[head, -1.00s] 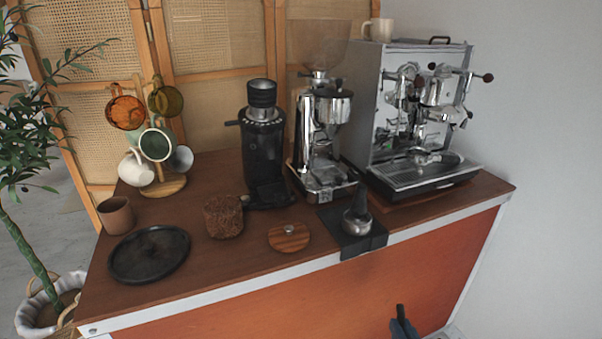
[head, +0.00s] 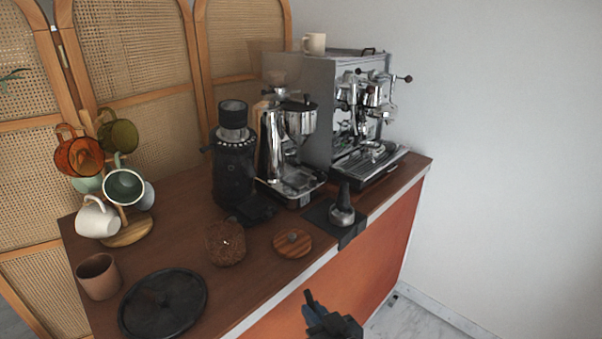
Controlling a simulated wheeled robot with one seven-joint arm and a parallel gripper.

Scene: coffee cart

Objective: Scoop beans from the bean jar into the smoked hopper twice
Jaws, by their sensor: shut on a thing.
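The bean jar (head: 226,243) is a short clear jar full of brown beans, standing open near the front edge of the cart. Its round wooden lid (head: 292,244) lies just to its right. The smoked hopper (head: 279,62) is a see-through brownish funnel on top of the chrome grinder (head: 285,145), in front of the screen and machine. My gripper (head: 322,314) is at the bottom of the head view, in front of the cart and apart from the jar. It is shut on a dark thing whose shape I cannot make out.
A black grinder (head: 233,160) stands behind the jar. A black round tray (head: 163,303) and a clay cup (head: 98,277) are at left, by a mug tree (head: 128,232). A tamper (head: 342,208) stands on a black mat; the espresso machine (head: 318,105) is behind.

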